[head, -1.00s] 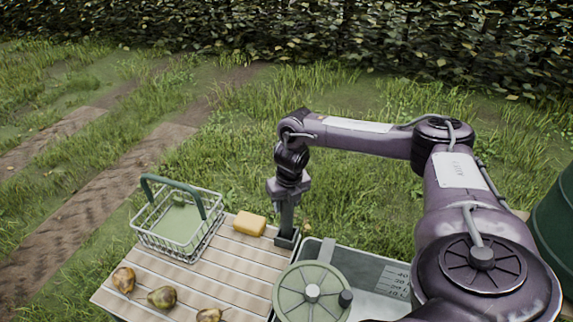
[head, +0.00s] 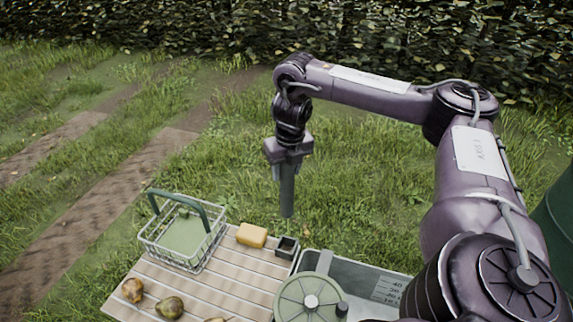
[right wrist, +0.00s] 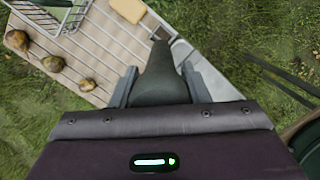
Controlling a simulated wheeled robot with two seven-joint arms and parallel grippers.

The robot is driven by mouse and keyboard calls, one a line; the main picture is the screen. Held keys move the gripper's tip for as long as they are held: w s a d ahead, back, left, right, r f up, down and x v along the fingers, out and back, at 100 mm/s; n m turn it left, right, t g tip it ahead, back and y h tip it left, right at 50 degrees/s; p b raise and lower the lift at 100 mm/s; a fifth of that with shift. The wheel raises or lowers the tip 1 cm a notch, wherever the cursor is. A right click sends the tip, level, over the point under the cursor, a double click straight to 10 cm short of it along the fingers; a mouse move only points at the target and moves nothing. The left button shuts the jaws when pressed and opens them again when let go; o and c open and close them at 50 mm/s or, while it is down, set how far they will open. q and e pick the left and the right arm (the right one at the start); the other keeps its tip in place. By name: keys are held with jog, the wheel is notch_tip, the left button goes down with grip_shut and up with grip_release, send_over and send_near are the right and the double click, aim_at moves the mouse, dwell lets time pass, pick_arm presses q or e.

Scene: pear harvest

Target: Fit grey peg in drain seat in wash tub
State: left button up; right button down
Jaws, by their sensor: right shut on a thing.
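My right gripper (head: 288,168) is shut on the grey peg (head: 287,200), which hangs upright in the air above and behind the tabletop. In the right wrist view the peg (right wrist: 161,76) sits between the two fingers, pointing away from the camera. A small dark square holder (head: 287,248) stands empty on the table's back right corner, below the peg. The grey wash tub (head: 350,268) with litre marks is right of the table. Its drain seat cannot be seen; a round green wheel and my arm cover part of the tub. My left gripper is out of view.
The green wheel (head: 311,301) with a dark knob stands over the tub's left part. A yellow sponge (head: 251,235), a wire basket (head: 183,236) and several pears (head: 169,307) are on the slatted table (head: 215,283). Open grass lies behind.

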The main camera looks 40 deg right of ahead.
jog(key=shift+r+p, duration=1)
jog(key=shift+r, duration=2.65)
jog(key=shift+f, duration=0.1)
